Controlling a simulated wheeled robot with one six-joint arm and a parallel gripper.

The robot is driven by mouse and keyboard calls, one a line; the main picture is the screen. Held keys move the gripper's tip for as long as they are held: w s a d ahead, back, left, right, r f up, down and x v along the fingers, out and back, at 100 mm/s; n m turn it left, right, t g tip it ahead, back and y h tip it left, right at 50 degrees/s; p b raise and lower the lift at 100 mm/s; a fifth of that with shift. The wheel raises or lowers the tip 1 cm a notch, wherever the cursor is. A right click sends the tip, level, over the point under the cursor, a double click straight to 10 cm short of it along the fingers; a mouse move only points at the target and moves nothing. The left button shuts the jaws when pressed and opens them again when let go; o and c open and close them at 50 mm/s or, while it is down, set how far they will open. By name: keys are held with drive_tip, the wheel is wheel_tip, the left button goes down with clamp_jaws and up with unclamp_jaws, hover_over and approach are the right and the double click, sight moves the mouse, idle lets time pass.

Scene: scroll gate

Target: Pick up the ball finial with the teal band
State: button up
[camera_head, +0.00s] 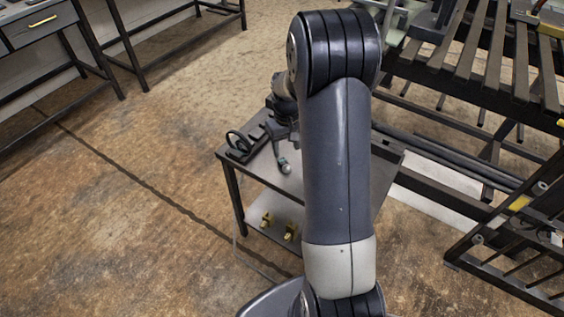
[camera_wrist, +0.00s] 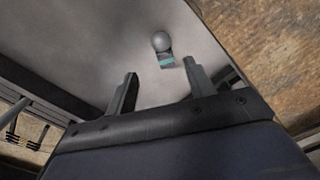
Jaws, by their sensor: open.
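The ball finial with the teal band (camera_wrist: 162,45) lies on the grey table top (camera_wrist: 100,50), its grey ball away from my gripper and its teal band nearer, in the wrist view. It also shows in the head view (camera_head: 285,167), just below my gripper (camera_head: 283,148). In the wrist view my gripper (camera_wrist: 160,90) is open, with one finger on each side of the line toward the finial. Nothing is between the fingers. I cannot tell the exact height of the fingers above the table.
Dark items, including a ring-shaped one (camera_head: 238,142), lie along the table's left edge. Yellow pieces (camera_head: 289,232) are on the lower shelf. A black slatted metal frame (camera_head: 490,70) stands close at the right. Open floor (camera_head: 110,210) is at the left.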

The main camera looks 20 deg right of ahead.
sight(285, 164)
drive_tip(key=f, duration=0.7)
drive_tip(key=shift+a+f, duration=0.2)
drive_tip(key=shift+a, duration=0.1)
drive_tip(key=shift+c, duration=0.2)
clamp_jaws()
